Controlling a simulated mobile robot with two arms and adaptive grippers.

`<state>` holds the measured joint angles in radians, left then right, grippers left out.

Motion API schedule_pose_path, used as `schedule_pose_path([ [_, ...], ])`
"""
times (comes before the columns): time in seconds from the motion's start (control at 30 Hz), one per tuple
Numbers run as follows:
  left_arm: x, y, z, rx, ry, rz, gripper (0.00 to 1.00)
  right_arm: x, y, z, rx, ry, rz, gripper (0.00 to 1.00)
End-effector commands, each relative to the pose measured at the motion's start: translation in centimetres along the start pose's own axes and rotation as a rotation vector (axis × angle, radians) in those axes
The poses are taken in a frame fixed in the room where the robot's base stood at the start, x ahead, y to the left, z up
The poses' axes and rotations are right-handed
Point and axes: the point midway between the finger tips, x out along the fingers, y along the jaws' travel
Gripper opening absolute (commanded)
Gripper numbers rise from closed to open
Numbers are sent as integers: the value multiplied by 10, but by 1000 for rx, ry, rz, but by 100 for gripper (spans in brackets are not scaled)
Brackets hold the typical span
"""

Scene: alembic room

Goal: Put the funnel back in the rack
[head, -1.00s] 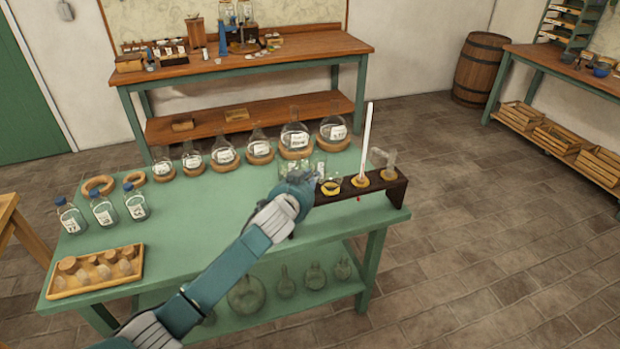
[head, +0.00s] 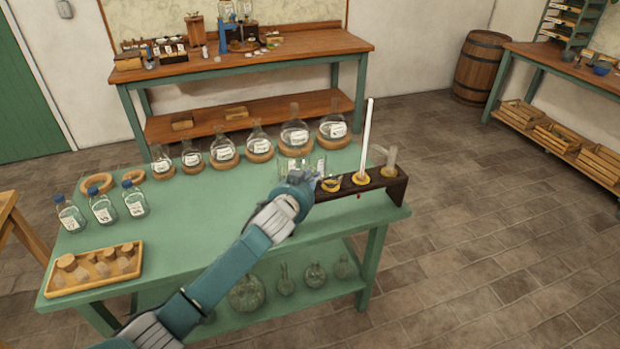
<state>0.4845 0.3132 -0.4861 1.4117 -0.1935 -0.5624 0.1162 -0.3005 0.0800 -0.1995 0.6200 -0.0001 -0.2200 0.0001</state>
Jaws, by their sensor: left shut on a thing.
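The rack (head: 396,189) is a long dark wooden block at the right end of the green table. It has yellow-rimmed holes along its top. My left gripper (head: 312,178) is at the rack's left end, shut on a small clear piece, likely the funnel, mostly hidden by the gripper and hard to make out. The leftmost visible yellow-rimmed hole (head: 332,185) is just right of the fingers. I cannot tell whether the held piece touches the rack. My right gripper is not in view.
A tall white rod (head: 367,135) and a clear glass piece (head: 391,158) stand in the rack. Round flasks on cork rings (head: 257,148) line the table's back. Blue-capped bottles (head: 102,208) and a tray (head: 62,291) are at left. The table's middle (head: 190,225) is clear.

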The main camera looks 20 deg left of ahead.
Motion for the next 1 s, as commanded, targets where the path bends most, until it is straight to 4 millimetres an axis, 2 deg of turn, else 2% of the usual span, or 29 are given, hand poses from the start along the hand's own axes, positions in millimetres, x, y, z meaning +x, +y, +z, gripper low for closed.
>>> schedule_pose_path([
  [1.0, 2, 5, 7, 0, 1, 0, 0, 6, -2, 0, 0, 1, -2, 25],
])
